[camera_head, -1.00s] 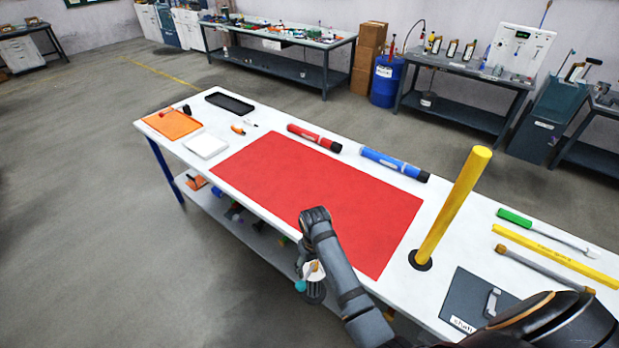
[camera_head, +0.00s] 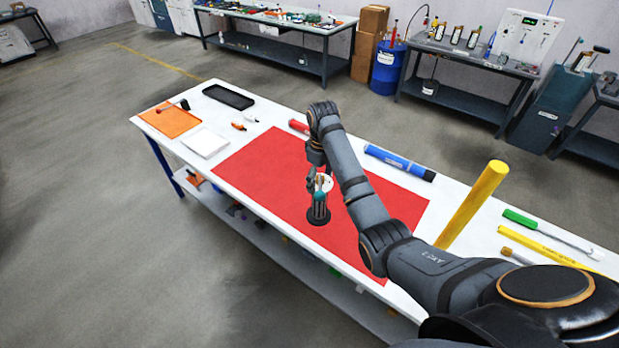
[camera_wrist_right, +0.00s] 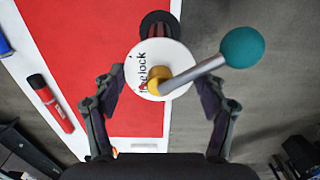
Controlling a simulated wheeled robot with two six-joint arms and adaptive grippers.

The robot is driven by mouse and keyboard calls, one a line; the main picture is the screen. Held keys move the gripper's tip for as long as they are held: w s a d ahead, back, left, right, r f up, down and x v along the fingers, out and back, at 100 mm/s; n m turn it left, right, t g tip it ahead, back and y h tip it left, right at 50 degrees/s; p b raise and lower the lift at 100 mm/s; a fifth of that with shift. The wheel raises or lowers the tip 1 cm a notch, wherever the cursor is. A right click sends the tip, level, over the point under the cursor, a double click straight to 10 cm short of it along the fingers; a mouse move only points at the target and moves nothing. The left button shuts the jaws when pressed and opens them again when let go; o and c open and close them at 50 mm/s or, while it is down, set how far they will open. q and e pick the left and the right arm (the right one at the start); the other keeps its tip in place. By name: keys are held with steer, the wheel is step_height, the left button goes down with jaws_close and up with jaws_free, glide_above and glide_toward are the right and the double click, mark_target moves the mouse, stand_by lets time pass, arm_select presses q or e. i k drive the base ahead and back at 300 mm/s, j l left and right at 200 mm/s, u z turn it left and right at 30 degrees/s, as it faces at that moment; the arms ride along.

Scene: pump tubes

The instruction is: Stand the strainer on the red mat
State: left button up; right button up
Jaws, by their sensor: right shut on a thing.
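The strainer (camera_head: 318,216) has a dark round base, a ribbed dark body, a white round top with lettering and a lever with a teal ball. My right gripper (camera_head: 319,182) is shut on it and holds it upright, base down, in the head view. It appears over the near part of the red mat (camera_head: 258,165). In the right wrist view the strainer's white top (camera_wrist_right: 148,58) sits between the fingers (camera_wrist_right: 164,82), and its base overlaps the mat's edge in the picture. Whether the base touches the mat, I cannot tell. My left gripper is out of view.
A red tube (camera_head: 298,126), partly behind my arm, and a blue tube (camera_head: 400,163) lie along the mat's far side. A yellow post (camera_head: 473,205) stands right of the mat, its foot hidden. The mat's left half is clear.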

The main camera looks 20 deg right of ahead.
mark_target(304, 196)
steer(key=i+l, duration=0.1)
steer(key=i, duration=0.85)
steer(key=l+z, duration=0.05)
steer(key=l, duration=0.05)
